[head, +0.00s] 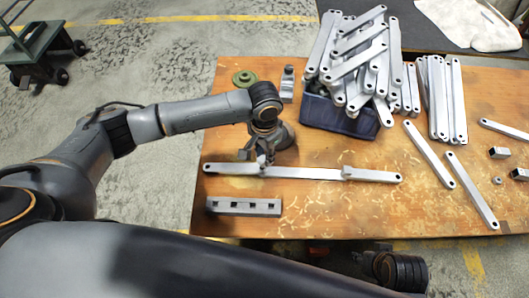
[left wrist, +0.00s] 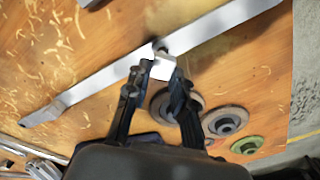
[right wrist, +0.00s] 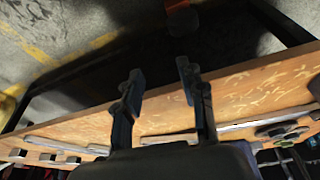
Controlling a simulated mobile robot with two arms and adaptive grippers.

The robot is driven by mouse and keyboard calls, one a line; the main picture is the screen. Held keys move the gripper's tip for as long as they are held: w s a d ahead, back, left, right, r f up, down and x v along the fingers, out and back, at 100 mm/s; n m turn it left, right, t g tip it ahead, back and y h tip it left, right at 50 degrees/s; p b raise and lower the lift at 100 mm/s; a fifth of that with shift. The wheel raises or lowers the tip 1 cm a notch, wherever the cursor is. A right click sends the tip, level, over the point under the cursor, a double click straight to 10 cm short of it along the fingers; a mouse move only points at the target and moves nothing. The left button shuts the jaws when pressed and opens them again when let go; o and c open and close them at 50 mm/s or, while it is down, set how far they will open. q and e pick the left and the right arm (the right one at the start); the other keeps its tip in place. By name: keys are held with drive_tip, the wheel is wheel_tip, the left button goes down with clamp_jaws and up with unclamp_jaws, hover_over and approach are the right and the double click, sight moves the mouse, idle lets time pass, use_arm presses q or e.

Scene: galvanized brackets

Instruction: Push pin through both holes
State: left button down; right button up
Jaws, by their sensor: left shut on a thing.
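A long flat metal bar (head: 305,173) lies across the table front; it also shows in the left wrist view (left wrist: 215,30). My left gripper (head: 264,157) reaches down to the bar from behind. In the left wrist view its fingertips (left wrist: 160,72) close around a small bright metal piece (left wrist: 164,66) at the bar's edge. I cannot tell whether this is the pin or part of the bracket. Holes there are hidden. My right gripper (right wrist: 159,72) is open and empty near the table's front edge.
A grey block with square openings (head: 243,206) lies in front of the bar. A dark blue bin (head: 335,118) heaped with metal links stands behind. A green disc (head: 244,78) lies at the back left.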

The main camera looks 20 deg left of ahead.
drive_tip(key=shift+s+a+f, duration=0.1)
drive_tip(key=shift+s+f, duration=0.1)
drive_tip(key=shift+f, duration=0.55)
drive_tip(key=shift+f, duration=0.1)
use_arm(q)
drive_tip(key=shift+p, duration=0.3)
use_arm(e)
drive_tip(key=shift+f, duration=0.25)
drive_tip(key=shift+s+f, duration=0.1)
drive_tip(key=shift+f, duration=0.5)
use_arm(q)
drive_tip(key=shift+f, duration=0.45)
use_arm(e)
drive_tip(key=shift+r, duration=0.15)
use_arm(q)
drive_tip(key=shift+f, duration=0.5)
use_arm(e)
drive_tip(key=shift+f, duration=0.2)
use_arm(q)
drive_tip(key=shift+f, duration=0.75)
